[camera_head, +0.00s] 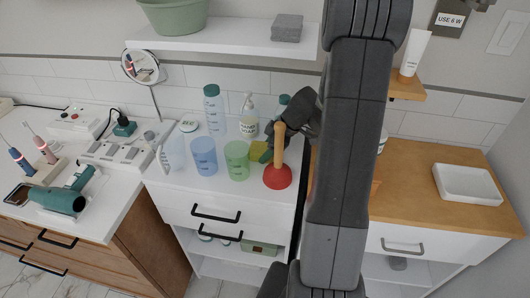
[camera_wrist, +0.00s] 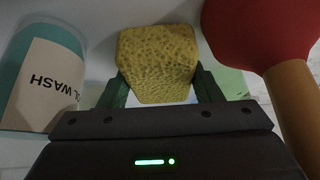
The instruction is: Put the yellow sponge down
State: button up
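The yellow sponge (camera_wrist: 157,60) is between the two green fingers of my gripper (camera_wrist: 163,88) in the wrist view, with a finger against each side. My gripper (camera_head: 266,152) is shut on it. In the head view the gripper is over the right part of the white counter (camera_head: 185,178), behind the plunger's wooden handle. The sponge is mostly hidden there by the gripper and nearby things. I cannot tell whether the sponge touches the counter.
A red plunger (camera_head: 278,177) stands close to my gripper at the counter's right edge. A green cup (camera_head: 236,160), a blue cup (camera_head: 203,156), a soap bottle (camera_head: 249,118) and a teal-capped bottle (camera_head: 214,110) crowd its left and back. A wooden counter (camera_head: 440,175) lies right.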

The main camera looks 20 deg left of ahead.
jog(key=c, duration=0.3)
jog(key=shift+r, duration=0.1)
